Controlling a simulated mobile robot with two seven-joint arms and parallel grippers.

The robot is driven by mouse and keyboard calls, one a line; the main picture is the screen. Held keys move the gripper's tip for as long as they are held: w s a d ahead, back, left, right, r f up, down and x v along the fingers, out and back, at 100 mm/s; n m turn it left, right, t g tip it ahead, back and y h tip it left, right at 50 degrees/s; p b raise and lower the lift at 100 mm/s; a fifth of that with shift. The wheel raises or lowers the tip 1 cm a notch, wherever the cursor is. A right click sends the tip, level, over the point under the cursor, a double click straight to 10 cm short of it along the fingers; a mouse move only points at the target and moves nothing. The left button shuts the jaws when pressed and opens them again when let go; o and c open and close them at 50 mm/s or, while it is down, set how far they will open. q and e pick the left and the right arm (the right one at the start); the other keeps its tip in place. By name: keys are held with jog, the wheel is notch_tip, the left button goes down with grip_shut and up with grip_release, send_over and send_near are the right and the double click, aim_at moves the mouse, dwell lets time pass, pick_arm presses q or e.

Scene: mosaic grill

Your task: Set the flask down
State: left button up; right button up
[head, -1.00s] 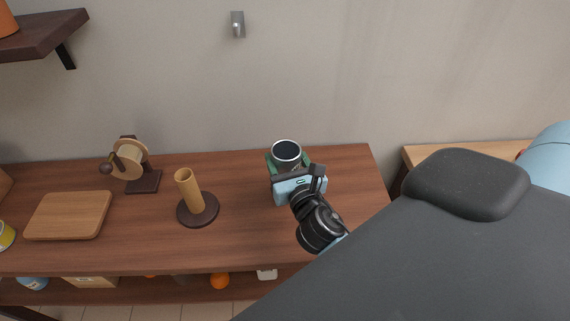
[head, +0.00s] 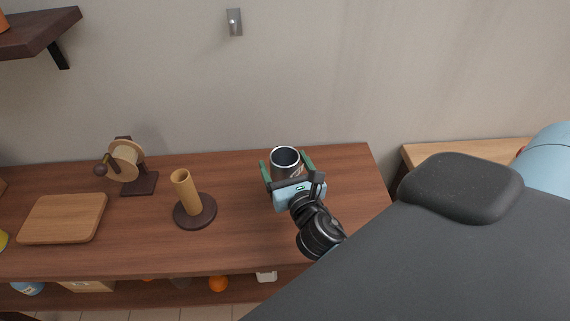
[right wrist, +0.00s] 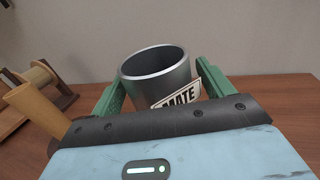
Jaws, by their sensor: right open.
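The flask (head: 286,160) is a dark grey, open-topped cup with a shiny rim and a label reading "MATE". It stands upright near the back right of the wooden table. My right gripper (head: 285,164) is open, with its green fingers on either side of the flask. In the right wrist view the flask (right wrist: 157,82) sits between the spread fingers, with a gap showing on the right side. Its base is hidden behind the gripper body. My left gripper is not in view.
A wooden post on a round dark base (head: 195,211) stands left of the gripper. A spool stand (head: 138,184) and a cutting board (head: 63,218) are farther left. The wooden table (head: 130,245) has clear room between them. The wall is close behind.

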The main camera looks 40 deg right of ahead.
jog(key=shift+r, duration=0.25)
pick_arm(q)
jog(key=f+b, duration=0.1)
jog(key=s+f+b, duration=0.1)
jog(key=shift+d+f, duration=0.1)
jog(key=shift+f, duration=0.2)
pick_arm(e)
jog(key=v, duration=1.2)
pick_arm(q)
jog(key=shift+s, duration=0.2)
pick_arm(e)
jog(key=shift+s+f, duration=0.1)
jog(key=shift+f, duration=0.1)
